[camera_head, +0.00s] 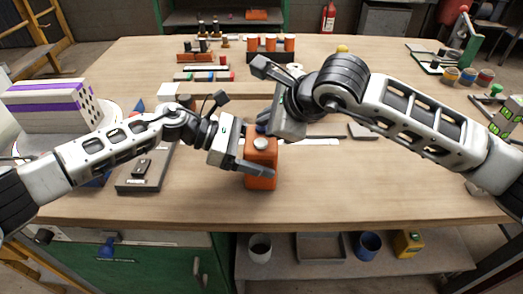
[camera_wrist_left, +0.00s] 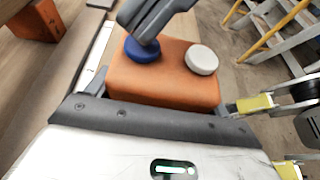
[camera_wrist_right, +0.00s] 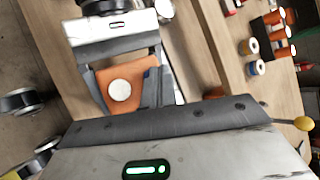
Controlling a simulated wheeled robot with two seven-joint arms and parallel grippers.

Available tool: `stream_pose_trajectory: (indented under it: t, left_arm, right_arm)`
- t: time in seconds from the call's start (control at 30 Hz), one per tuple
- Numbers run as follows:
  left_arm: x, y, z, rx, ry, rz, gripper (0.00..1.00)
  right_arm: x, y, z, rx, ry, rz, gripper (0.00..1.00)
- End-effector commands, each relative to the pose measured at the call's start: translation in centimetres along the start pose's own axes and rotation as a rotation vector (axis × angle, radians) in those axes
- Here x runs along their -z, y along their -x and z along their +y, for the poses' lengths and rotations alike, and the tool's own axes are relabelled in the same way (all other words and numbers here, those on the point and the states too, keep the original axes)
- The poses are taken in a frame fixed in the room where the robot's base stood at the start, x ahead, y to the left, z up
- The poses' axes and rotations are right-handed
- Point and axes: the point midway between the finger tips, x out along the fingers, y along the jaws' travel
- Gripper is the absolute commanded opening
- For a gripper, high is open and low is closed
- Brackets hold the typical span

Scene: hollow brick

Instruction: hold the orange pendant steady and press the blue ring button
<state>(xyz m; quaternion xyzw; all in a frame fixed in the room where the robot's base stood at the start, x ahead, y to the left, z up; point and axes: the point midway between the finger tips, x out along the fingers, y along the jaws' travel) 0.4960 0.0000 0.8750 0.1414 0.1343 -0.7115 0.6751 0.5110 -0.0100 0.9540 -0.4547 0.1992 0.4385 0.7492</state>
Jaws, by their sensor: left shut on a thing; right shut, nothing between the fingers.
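The orange pendant (camera_head: 262,178) stands at the middle of the table, near its front. In the left wrist view its top (camera_wrist_left: 165,75) carries a blue button (camera_wrist_left: 140,52) and a pale grey button (camera_wrist_left: 201,60). My left gripper (camera_head: 258,168) is shut around the pendant from the left. My right gripper (camera_head: 268,130) is shut and empty, pointing down at the blue button from above. In the left wrist view its fingertips overlap the blue button and seem to touch it; whether the button is pushed in cannot be told. The right wrist view shows the pendant (camera_wrist_right: 125,75) and the pale button (camera_wrist_right: 120,91).
Orange-topped items in a rack (camera_head: 270,50) and small bottles stand at the back. The front right of the table is clear.

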Motion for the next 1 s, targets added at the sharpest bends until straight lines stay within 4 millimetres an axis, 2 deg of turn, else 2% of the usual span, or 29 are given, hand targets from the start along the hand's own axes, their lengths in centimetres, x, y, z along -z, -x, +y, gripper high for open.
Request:
stream_pose_trajectory:
  t: [0.47, 1.0]
  left_arm:
    - [-0.1, 0.0, 0.0, 0.0, 0.0, -0.001, 0.46]
    - [-0.1, 0.0, 0.0, 0.0, 0.0, -0.001, 0.46]
  right_arm:
    - [-0.5, 0.7, -0.5, 0.001, 0.001, -0.001, 0.0]
    - [-3.1, 4.2, -3.1, 0.003, 0.001, -0.002, 0.0]
